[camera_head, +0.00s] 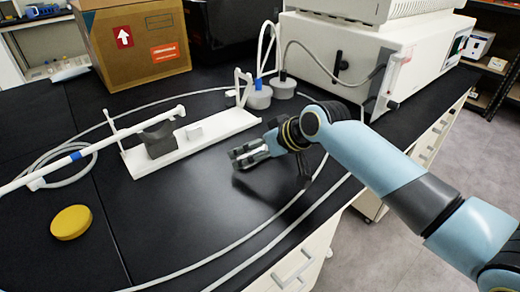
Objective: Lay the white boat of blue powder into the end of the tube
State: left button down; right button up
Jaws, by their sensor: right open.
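A long white tube (125,133) with a blue band slants in from the left edge; its right end is above a dark grey block (158,139). The block stands on a flat white base (222,127) on the black bench. A small white piece (194,131) sits on this base right of the block; it may be the boat, but I cannot make out blue powder. My right gripper (240,157) is low over the bench, in front of and to the right of the white base, apart from it. It is open and appears empty. My left gripper is not in view.
A cardboard box (135,45) stands at the back left, and a white machine (345,70) at the back right. Two grey-white vessels (258,97) with hoses stand behind the base. A thin white hose loops over the bench. A yellow disc (71,222) lies front left.

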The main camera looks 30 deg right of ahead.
pick_arm(q)
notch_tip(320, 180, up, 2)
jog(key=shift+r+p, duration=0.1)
jog(key=shift+p, duration=0.9)
pick_arm(e)
jog(key=v, duration=1.2)
jog(key=shift+r, duration=0.15)
